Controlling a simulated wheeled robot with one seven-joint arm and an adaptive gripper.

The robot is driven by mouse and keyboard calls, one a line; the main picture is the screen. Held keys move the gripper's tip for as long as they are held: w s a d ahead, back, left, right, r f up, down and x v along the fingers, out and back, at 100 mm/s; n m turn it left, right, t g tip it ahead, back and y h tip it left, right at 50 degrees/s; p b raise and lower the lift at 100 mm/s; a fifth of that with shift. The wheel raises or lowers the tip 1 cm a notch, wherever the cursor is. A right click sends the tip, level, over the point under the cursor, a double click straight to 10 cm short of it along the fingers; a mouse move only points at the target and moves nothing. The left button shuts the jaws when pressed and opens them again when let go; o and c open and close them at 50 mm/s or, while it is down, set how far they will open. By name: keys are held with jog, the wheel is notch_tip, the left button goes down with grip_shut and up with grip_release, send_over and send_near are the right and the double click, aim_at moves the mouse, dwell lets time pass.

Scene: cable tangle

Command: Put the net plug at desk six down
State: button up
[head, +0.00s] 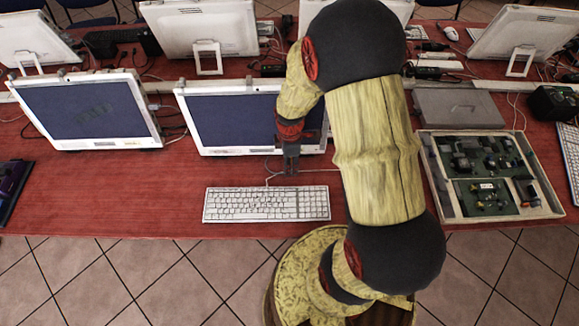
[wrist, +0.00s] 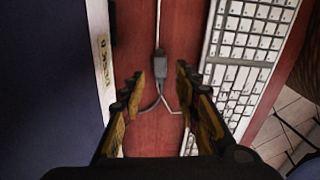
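My gripper (head: 291,168) points down over the strip of red desk between the middle monitor and the white keyboard. In the wrist view my gripper (wrist: 160,78) is open, with a gap between its two fingers. A small dark plug (wrist: 160,57) with a grey cable shows in line with that gap, near the fingertips, touching neither finger. It appears to lie on the desk, but its exact height is hard to tell. Thin cables run below it. A label reading "DESK" (wrist: 103,62) is on the monitor's pale edge; its number is unclear. In the head view the plug is not distinguishable.
The middle monitor (head: 235,112) and the keyboard (head: 265,204) flank the gripper closely. Another monitor (head: 88,112) stands to the left. A tray of circuit boards (head: 543,205) and a closed grey laptop (head: 458,108) are at the right. The desk (head: 90,205) is bare at front left.

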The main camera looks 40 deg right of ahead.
jog(key=r, duration=0.3)
jog(key=r+p, duration=0.1)
jog(key=shift+d+r, duration=0.25)
jog(key=shift+r, duration=0.05)
jog(key=s+a+r+m+t, duration=0.2)
jog(key=a+r+m, duration=0.25)
jog(key=r, duration=0.75)
jog(key=s+a+r+m+t, duration=0.25)
jog(key=a+r+m, duration=0.2)
jog(key=r, duration=0.85)
jog(key=s+a+r+m+t, duration=0.1)
jog(key=s+a+r+m, duration=0.2)
jog(key=s+r, duration=0.3)
jog(key=shift+s+a, duration=0.55)
jog(key=shift+s, duration=0.25)
jog(key=shift+o, duration=0.6)
jog(key=shift+r, duration=0.15)
